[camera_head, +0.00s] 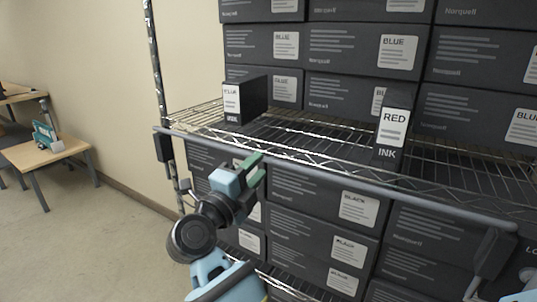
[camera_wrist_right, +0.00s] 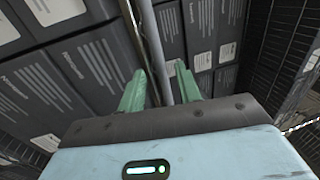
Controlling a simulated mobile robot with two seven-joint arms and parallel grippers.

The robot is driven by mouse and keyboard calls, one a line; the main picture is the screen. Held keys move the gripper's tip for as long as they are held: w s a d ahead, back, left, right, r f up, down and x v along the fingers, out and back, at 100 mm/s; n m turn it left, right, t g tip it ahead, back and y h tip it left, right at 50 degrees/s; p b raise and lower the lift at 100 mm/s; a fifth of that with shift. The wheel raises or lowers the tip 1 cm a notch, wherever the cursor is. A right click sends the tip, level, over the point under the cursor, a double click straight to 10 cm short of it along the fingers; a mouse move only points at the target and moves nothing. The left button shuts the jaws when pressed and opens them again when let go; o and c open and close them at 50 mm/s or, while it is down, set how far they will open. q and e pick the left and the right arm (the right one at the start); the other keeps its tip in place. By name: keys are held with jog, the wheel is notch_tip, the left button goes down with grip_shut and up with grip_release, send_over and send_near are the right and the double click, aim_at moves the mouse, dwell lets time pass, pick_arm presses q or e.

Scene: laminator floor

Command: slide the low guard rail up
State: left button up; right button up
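The low guard rail (camera_head: 330,178) is a long grey bar across the front of the wire shelf, with a dark bracket at each end. My right gripper (camera_head: 260,166) is at the left half of the rail, its green fingertips close to the bar. In the right wrist view the rail (camera_wrist_right: 160,50) runs between the two green fingers of the gripper (camera_wrist_right: 160,82), with gaps beside it. The fingers are apart; contact with the rail cannot be told. My left gripper is not in view.
A dark BLUE ink box (camera_head: 252,98) and a RED ink box (camera_head: 394,125) stand on the wire shelf (camera_head: 300,135) behind the rail. Dark cartons fill the shelves above and below. A metal post (camera_head: 153,60) stands at the left. Open floor (camera_head: 80,240) lies further left.

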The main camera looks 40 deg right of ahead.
aim_at(263, 160)
jog(key=shift+p+x, duration=0.3)
jog(key=shift+x, duration=2.7)
jog(key=shift+a, duration=0.1)
grip_shut()
jog(key=shift+r, duration=0.1)
